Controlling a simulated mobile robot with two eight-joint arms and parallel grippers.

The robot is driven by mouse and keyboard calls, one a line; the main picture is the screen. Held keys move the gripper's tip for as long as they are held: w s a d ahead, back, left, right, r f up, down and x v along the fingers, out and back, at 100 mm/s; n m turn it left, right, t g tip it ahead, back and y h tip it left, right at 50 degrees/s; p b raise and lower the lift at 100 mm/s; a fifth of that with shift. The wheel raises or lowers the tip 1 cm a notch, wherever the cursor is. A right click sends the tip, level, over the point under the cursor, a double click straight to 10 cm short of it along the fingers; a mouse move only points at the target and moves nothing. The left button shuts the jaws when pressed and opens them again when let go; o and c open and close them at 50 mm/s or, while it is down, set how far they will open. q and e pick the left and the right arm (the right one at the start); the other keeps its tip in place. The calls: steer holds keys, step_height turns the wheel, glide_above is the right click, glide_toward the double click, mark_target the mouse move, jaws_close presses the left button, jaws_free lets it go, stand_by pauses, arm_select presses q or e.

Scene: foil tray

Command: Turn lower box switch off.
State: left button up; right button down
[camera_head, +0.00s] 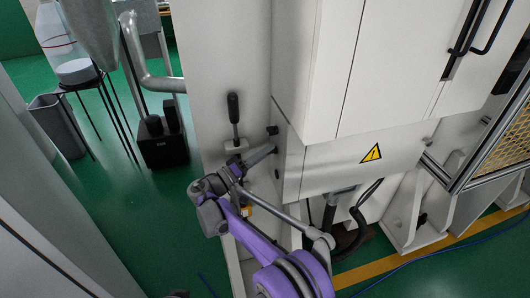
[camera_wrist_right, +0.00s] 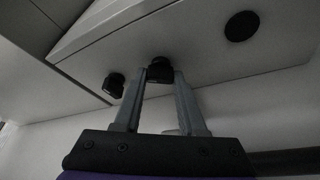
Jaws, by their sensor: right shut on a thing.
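The white box (camera_head: 289,165) under the cabinet has small black switches on its left side face. The upper switch (camera_head: 272,130) stands clear, just above my right gripper (camera_head: 272,149) in the head view. In the right wrist view, my right gripper (camera_wrist_right: 161,82) is closed with the lower switch (camera_wrist_right: 159,68), a black knob, between its fingertips. The other knob (camera_wrist_right: 114,85) is just left of the fingers and apart from them. In the head view the fingers hide the held switch. Its on or off position cannot be told. My left gripper is not in view.
A black-handled lever (camera_head: 233,108) stands on the white panel just left of the box. A flat round black spot (camera_wrist_right: 241,26) is on the same box face. A yellow warning triangle (camera_head: 371,153) marks the box front. Hoses hang below.

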steer(key=n+y, duration=0.1)
steer(key=n, duration=0.2)
steer(key=n+y+p, duration=0.1)
steer(key=n, duration=0.2)
steer(key=shift+r+g, duration=0.1)
steer(key=shift+g, duration=0.3)
stand_by(0.3)
steer(key=shift+c, duration=2.4)
jaws_free()
steer(key=shift+s+a, duration=0.1)
steer(key=v, duration=1)
steer(key=shift+s+a, duration=0.2)
steer(key=shift+s, duration=0.05)
steer(key=shift+r, duration=0.15)
